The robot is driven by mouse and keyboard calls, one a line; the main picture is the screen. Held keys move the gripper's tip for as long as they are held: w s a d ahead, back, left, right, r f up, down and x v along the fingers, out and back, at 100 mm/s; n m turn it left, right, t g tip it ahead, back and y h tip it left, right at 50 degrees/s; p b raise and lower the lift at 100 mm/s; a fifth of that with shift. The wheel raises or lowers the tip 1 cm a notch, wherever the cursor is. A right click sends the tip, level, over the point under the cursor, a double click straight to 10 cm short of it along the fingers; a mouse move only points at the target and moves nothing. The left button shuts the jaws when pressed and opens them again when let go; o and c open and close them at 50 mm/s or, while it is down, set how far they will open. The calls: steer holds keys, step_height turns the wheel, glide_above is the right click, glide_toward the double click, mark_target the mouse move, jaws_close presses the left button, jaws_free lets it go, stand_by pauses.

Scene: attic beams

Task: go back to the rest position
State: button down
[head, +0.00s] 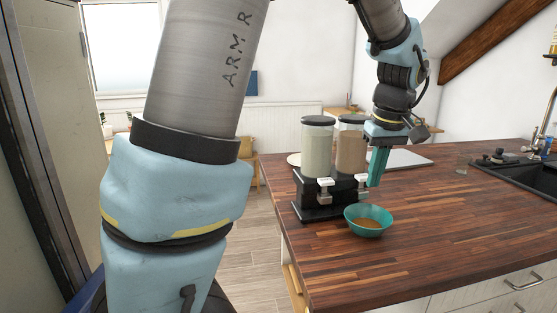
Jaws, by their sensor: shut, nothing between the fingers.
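My arm crosses the left of the head view and comes down again at the upper right. My gripper (375,168) points down with its teal fingers shut and empty. In the picture it overlaps the right side of a cereal dispenser (318,201) with two clear containers, one with pale contents (317,150) and one with brown contents (350,152). A teal bowl (369,230) with something brown-orange in it stands on the counter, in front of the dispenser and below the gripper. I cannot tell whether the gripper touches the dispenser.
The wooden counter (450,215) is clear in front and to the right of the bowl. A white board (408,158) lies behind the gripper. A dark sink (530,175) with a faucet is at the right. A sloped beam (490,42) is at the upper right.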

steer(key=s+a+f+m, duration=0.1)
steer(key=a+f, duration=0.2)
steer(key=a, duration=0.6)
steer(key=s+a+f+m, duration=0.1)
steer(key=a+f, duration=0.3)
steer(key=a, duration=0.5)
steer(key=s+a+f+m, duration=0.1)
steer(key=s+a+f, duration=0.1)
steer(key=a, duration=0.7)
steer(key=shift+s+a+f+g+h, duration=0.2)
steer(key=shift+s+f+g+h, duration=0.1)
steer(key=shift+f, duration=0.4)
